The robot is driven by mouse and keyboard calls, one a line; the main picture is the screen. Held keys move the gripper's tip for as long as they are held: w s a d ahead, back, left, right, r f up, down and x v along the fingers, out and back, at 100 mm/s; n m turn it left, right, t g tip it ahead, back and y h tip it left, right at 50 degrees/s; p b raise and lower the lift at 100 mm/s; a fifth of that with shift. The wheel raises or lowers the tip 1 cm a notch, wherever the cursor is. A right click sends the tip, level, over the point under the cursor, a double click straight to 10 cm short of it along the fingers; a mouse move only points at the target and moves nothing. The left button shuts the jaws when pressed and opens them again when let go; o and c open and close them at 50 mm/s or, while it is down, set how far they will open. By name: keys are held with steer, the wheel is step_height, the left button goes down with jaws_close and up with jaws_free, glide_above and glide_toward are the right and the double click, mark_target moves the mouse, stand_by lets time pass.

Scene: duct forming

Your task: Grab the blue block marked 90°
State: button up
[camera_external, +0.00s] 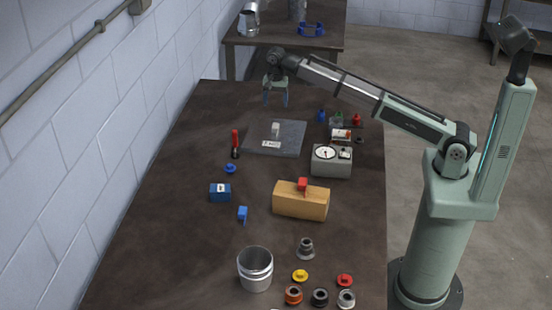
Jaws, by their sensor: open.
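A blue block (220,193) with a white label lies on the dark table, left of centre; the mark on the label is too small to read. A smaller blue piece (242,213) lies just to its right and nearer the camera. My gripper (275,103) hangs over the far end of the table with its fingers pointing down. It is open and empty, well beyond the blue block and to its right.
A grey plate (260,141) with a small light piece on it lies between my gripper and the blue block. A red-and-black tool (235,143), a wooden block (301,203), a grey gauge box (331,161) and a metal cup (255,268) stand nearby. A wall borders the left.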

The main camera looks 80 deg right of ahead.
steer(key=o, duration=0.4)
steer(key=n, duration=0.2)
glide_above(220, 188)
step_height(220, 188, down, 14)
steer(key=shift+r, duration=0.2)
